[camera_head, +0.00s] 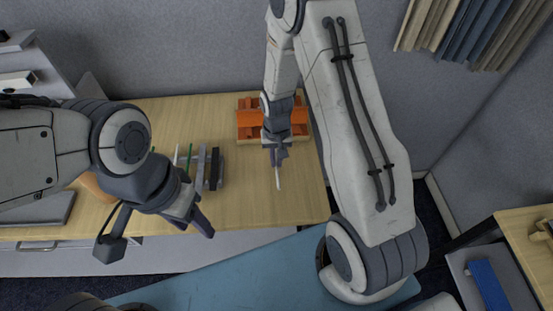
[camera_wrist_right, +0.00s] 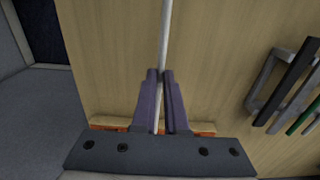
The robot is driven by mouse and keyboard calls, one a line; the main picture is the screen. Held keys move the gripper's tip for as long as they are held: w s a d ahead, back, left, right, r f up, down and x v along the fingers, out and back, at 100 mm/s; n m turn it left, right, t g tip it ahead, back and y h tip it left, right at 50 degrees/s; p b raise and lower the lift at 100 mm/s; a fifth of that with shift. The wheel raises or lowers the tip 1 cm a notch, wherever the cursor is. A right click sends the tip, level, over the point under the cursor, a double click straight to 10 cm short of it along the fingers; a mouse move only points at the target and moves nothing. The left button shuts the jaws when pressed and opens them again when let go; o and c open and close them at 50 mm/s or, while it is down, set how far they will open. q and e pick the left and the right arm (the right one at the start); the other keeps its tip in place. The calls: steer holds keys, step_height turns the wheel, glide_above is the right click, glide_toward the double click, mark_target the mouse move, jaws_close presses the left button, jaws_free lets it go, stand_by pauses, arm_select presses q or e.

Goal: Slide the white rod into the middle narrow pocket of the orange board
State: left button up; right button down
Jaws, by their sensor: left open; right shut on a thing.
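My right gripper (camera_head: 276,155) is shut on the white rod (camera_head: 279,179), just in front of the orange board. The rod sticks out of the fingers toward the table's front. In the right wrist view the rod (camera_wrist_right: 165,35) runs up between the shut fingertips (camera_wrist_right: 161,75). The orange board (camera_head: 246,118) stands at the back right of the table, partly hidden by my right arm. Only its edge (camera_wrist_right: 205,127) shows in the right wrist view, and its middle pocket cannot be made out. My left gripper (camera_head: 200,222) is open and empty over the table's front edge.
A grey rack (camera_head: 200,168) with black and green rods stands mid-table, left of my right gripper; it also shows in the right wrist view (camera_wrist_right: 262,82). A grey flat thing (camera_head: 50,208) lies at the left. The right part of the tabletop (camera_head: 290,205) is clear.

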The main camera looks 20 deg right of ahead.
steer(key=shift+w+d, duration=0.15)
steer(key=shift+w, duration=0.3)
steer(key=shift+w+d, duration=0.1)
steer(key=shift+w, duration=0.25)
steer(key=shift+w+d, duration=0.25)
steer(key=shift+w, duration=0.65)
steer(key=shift+w+d, duration=0.1)
steer(key=shift+w, duration=0.2)
steer(key=shift+w+d, duration=0.2)
steer(key=shift+w, duration=0.5)
steer(key=shift+w+d, duration=0.15)
steer(key=shift+w, duration=0.4)
steer(key=shift+w+d, duration=0.15)
steer(key=shift+w, duration=0.4)
steer(key=shift+w+d, duration=0.1)
steer(key=shift+w, duration=0.2)
steer(key=shift+w+d, duration=0.2)
steer(key=shift+w, duration=0.45)
steer(key=shift+w+d, duration=0.2)
steer(key=shift+w, duration=0.45)
